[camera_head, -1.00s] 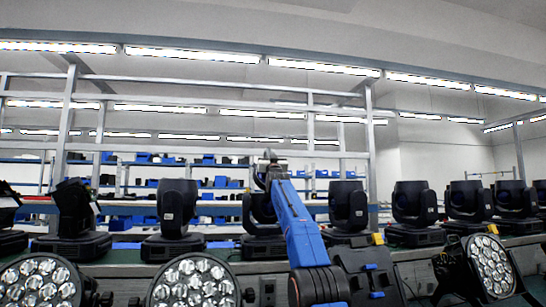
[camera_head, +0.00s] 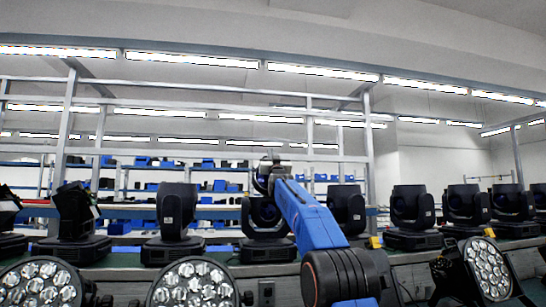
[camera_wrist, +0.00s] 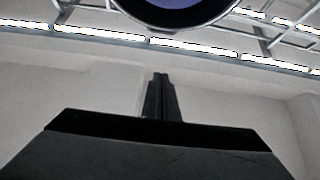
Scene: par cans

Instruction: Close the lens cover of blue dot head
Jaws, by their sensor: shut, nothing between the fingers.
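A black moving head (camera_head: 256,248) stands on the bench at the middle of the head view, partly behind my blue arm. Its round lens faces me, with a bluish tint. I cannot make out a blue dot on any head. My gripper (camera_head: 268,160) is at the upper part of this head in the head view, too small there to show contact. In the wrist view my gripper (camera_wrist: 160,78) is shut and empty, pointing up below a round dark-rimmed lens (camera_wrist: 175,8) with blue-violet glass. The lens is cut off by the top edge. No lens cover can be made out.
Other black moving heads stand left (camera_head: 174,215) and right (camera_head: 412,210) along the bench. Round par cans with several lenses are in front, at the left (camera_head: 192,285) and right (camera_head: 488,268). Metal shelving (camera_head: 215,160) with blue bins stands behind.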

